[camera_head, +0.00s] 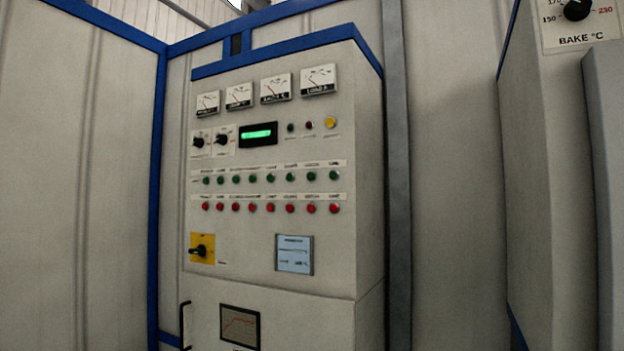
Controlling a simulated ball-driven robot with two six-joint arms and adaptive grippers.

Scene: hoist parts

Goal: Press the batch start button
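A pale control cabinet (265,240) with blue top trim stands upright in the middle of the head view. It carries a row of green buttons or lamps (253,179) above a row of red ones (252,208). Higher up, right of a lit green display (258,134), are a dark green round piece (291,128), a dark red one (309,125) and a yellow one (330,122). The labels are too small to read, so I cannot tell which is the batch start button. Neither of my grippers is in view.
The cabinet also has several dial meters (275,88), two black knobs (222,140), a yellow-plated rotary switch (201,249) and a door handle (184,325). At right, a closer pale housing carries a BAKE °C dial (577,10). Nothing blocks the panel front in view.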

